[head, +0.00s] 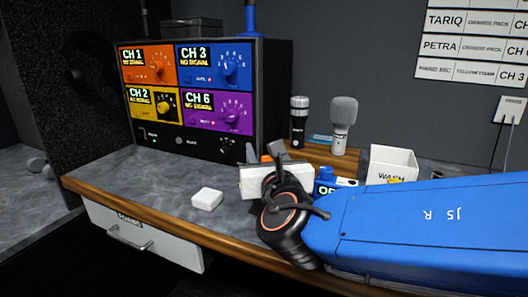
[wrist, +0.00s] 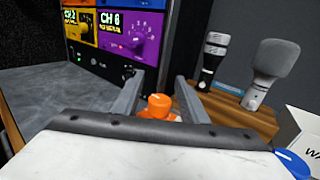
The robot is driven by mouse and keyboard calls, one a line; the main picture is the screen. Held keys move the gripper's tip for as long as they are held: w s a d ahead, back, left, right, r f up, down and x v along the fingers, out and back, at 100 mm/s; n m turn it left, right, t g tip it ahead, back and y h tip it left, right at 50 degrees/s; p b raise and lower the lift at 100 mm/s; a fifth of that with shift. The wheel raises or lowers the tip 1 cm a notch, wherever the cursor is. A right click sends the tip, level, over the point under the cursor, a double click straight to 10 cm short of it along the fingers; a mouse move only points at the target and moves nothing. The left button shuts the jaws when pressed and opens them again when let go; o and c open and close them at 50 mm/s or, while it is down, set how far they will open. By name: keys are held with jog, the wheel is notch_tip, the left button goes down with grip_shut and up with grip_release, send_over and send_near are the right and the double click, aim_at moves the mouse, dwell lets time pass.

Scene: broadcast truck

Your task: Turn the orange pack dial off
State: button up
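The orange pack's dial (wrist: 159,103) is a round orange knob with a light pointer mark, in the middle of the wrist view. The pack's body is mostly hidden behind my gripper's body. In the head view only a bit of orange (head: 267,158) shows behind it. My gripper (wrist: 158,92) is open, with one grey finger on each side of the dial. A gap shows on each side in the wrist view; contact is not visible. In the head view my gripper (head: 265,149) points toward the rack.
The rack (head: 268,85) with coloured channel panels stands behind. A blue pack (head: 325,184) is right of my gripper. Two microphones (head: 298,122) (head: 342,125) stand on a wooden block, near a white bin (head: 392,163). A small white block (head: 207,199) lies left; the counter there is mostly clear.

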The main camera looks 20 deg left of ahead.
jog(key=shift+s, duration=0.1)
jog(key=v, duration=1.7)
jog(key=shift+s+d, duration=0.1)
jog(key=shift+d, duration=0.05)
